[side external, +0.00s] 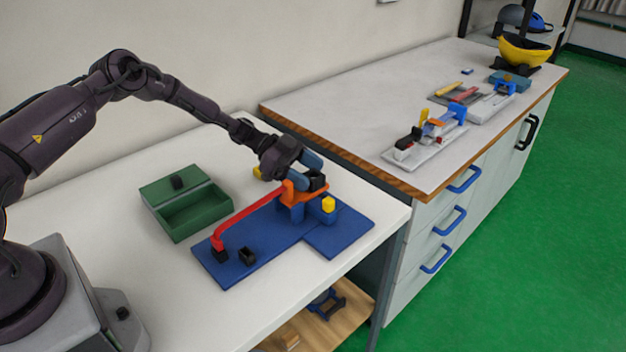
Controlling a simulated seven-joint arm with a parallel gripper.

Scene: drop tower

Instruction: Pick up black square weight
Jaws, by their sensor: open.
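My gripper (312,173) is at the top of the blue and orange drop tower (292,196), with its blue-grey fingers apart. A black block (318,183), which looks like the black square weight, sits at the top of the tower, at or between the fingertips. The fingers partly hide it, and I cannot tell whether they touch it. A red arm (250,213) slopes from the tower down to a black piece (221,255) on the blue base (272,240). A small black open holder (247,256) stands beside that piece.
A green box (196,212) with a black-knobbed lid (160,189) lies left of the base. A yellow block (328,204) sits on the tower's right side. The white table's front left is clear.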

